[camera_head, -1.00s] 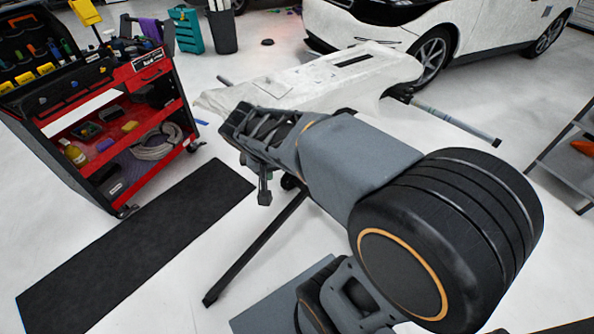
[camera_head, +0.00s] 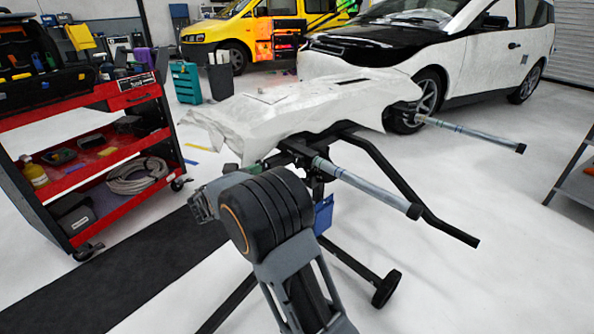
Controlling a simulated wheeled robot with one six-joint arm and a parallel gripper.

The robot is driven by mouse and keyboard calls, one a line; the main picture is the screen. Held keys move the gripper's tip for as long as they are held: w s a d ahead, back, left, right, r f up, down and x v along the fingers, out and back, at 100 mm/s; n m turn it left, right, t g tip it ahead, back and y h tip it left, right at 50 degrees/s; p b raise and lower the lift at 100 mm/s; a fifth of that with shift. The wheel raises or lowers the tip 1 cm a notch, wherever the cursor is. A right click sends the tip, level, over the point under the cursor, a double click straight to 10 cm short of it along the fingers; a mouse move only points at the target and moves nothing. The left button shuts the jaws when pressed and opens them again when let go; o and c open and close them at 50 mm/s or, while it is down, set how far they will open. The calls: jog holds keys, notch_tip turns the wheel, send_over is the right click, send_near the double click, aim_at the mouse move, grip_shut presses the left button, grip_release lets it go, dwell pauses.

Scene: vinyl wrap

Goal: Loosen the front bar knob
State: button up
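A stand (camera_head: 375,160) with dark legs and wheels holds a large white-covered panel (camera_head: 300,103) in the middle of the head view. The nearer grey bar (camera_head: 370,187) sticks out from the stand toward the lower right. A small dark clamp part (camera_head: 317,180) sits at its inner end; I cannot make out a knob clearly there. A second grey bar (camera_head: 470,134) sticks out farther back on the right. My gripper (camera_head: 203,206) is left of the near bar, apart from it, partly hidden behind my arm's wrist. Its fingers are too small and dark to read.
A red tool cart (camera_head: 95,150) stands at the left, and a black mat (camera_head: 110,275) lies on the floor. A blue item (camera_head: 324,214) hangs under the stand. A white car (camera_head: 440,60) is behind. The floor at the lower right is clear.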

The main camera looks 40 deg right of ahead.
aim_at(296, 162)
jog(key=d+b, duration=0.1)
jog(key=d, duration=0.3)
jog(key=w+d, duration=0.1)
jog(key=d, duration=0.3)
jog(key=d+b, duration=0.1)
jog(key=d, duration=0.4)
jog(key=shift+w+b, duration=0.35)
jog(key=shift+w, duration=0.05)
jog(key=c, duration=0.9)
